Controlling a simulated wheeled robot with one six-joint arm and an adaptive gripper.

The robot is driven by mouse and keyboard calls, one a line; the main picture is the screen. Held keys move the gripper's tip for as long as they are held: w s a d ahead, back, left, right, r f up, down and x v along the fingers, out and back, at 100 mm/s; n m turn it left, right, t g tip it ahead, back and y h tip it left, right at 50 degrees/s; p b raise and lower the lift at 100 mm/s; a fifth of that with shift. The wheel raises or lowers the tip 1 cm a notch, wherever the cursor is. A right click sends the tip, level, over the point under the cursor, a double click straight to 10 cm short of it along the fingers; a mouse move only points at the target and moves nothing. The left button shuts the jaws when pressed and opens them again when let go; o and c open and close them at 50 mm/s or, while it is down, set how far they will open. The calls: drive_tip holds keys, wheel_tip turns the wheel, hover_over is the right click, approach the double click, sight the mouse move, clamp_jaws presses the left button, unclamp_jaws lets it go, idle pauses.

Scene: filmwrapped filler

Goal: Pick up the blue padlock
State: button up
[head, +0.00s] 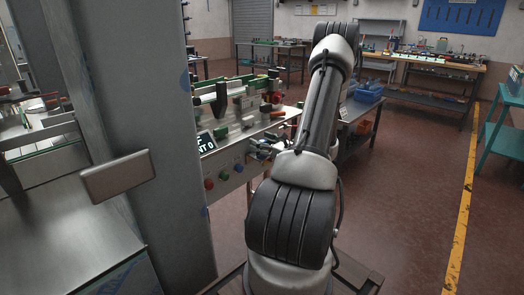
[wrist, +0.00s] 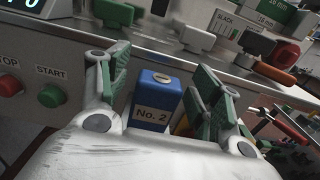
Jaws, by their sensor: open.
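The blue padlock (wrist: 155,103) shows in the wrist view as a blue block with a brass disc on its top and a "No. 2" label. No shackle shows on it. My gripper (wrist: 161,78) is open, with one green-padded finger on each side of the blue block. Gaps show between the block and the fingers. The lower part of the block is hidden by my gripper body. In the head view my gripper (head: 262,148) is at the machine's front edge, small and partly behind my arm, and I cannot make out the padlock there.
A steel machine front carries a red button (wrist: 10,85) and a green START button (wrist: 51,96). Above its edge are green-topped parts (wrist: 112,13), a red item (wrist: 284,53) and an orange handle (wrist: 272,77). A grey pillar (head: 150,90) stands left.

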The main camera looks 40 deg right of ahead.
drive_tip(key=c, duration=1.3)
